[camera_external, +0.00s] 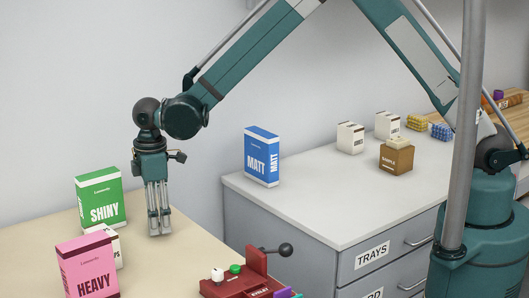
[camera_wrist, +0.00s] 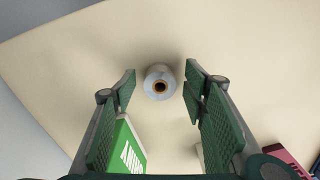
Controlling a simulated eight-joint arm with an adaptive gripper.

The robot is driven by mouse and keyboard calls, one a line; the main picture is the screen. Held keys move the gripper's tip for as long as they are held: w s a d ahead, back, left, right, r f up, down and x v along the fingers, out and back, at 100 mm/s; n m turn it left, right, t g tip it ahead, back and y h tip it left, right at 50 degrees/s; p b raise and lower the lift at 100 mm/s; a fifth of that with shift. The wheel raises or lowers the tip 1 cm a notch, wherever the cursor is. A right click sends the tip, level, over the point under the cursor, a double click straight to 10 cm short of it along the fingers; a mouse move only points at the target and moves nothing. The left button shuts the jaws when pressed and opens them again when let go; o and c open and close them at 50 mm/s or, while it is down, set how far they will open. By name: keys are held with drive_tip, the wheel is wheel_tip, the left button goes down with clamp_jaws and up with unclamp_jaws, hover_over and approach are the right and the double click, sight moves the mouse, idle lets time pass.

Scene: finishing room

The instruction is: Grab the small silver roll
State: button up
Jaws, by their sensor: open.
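The small silver roll (camera_wrist: 151,76) stands on the pale tabletop in the wrist view, its dark core ringed in orange-brown facing up. My gripper (camera_wrist: 159,90) is open, with one green padded finger on each side of the roll in the picture and a visible gap to both. I cannot tell whether the fingertips are level with the roll or still above it. In the external view my gripper (camera_external: 159,230) points straight down at the pale table, its tips close to the surface. I cannot make out the roll clearly there among the fingers.
A green SHINY box (camera_external: 101,196) stands left of my gripper, also in the wrist view (camera_wrist: 127,148). A pink HEAVY box (camera_external: 87,268) partly hides a white box (camera_external: 117,247). A red device (camera_external: 240,283) with a lever is front right. A blue MATT box (camera_external: 261,157) stands on the grey cabinet.

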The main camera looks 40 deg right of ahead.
drive_tip(key=shift+f, duration=0.45)
drive_tip(key=c, duration=1)
drive_tip(key=shift+r, duration=0.15)
drive_tip(key=shift+r+p, duration=0.3)
drive_tip(key=shift+r, duration=4.55)
